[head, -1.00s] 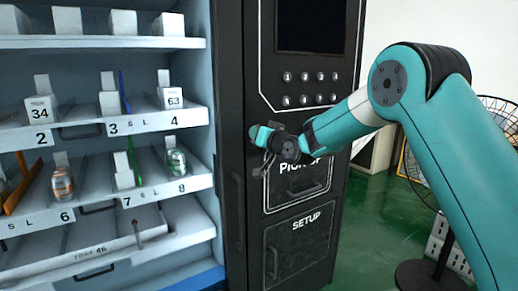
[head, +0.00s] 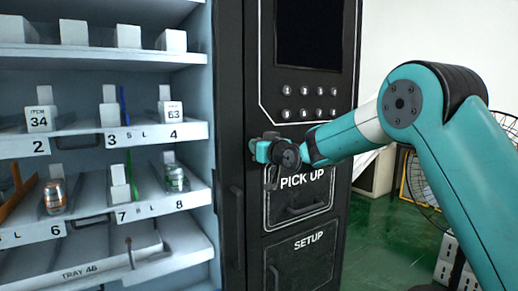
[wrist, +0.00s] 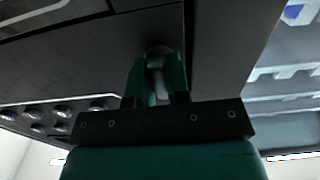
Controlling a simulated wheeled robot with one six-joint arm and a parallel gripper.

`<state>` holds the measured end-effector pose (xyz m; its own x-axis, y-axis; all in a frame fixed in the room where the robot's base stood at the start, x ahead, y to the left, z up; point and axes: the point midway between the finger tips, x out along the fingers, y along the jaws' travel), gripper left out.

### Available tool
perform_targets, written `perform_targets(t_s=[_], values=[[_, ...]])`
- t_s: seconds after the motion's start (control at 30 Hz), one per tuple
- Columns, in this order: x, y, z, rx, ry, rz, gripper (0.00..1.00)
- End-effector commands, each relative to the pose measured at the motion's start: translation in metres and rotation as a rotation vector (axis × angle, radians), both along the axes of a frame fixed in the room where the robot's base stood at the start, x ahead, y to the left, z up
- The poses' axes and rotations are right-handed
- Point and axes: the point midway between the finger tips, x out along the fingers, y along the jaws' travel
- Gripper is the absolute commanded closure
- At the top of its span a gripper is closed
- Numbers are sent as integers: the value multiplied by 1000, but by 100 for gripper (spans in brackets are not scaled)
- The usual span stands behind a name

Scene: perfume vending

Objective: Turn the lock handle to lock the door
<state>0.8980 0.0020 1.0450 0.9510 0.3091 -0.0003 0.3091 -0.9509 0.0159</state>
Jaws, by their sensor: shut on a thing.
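The black vending machine door panel (head: 300,152) has PICK UP and SETUP compartments below its keypad. My gripper (head: 259,150) is at the panel's left part, just above and left of the PICK UP label. In the wrist view, my gripper (wrist: 156,75) has its teal fingers closed around a small grey lock handle (wrist: 157,62) on the dark door. The handle's far end and base are partly in shadow. In the head view my gripper hides the handle, so its angle is hard to tell there.
White shelves (head: 105,134) with cans and price cards stand at the left. Several round keypad buttons (head: 304,102) sit above my gripper. A vertical door handle (head: 238,215) is below left. A fan (head: 425,195) stands behind my arm at the right.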

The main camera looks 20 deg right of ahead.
Motion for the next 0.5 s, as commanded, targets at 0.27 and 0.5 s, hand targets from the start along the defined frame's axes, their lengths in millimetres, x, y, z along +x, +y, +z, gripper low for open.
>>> perform_targets(t_s=[0.27, 0.5], values=[[0, 0, 0, -1, 2, -1, 69], [0, 0, 0, 1, 1, 0, 57]])
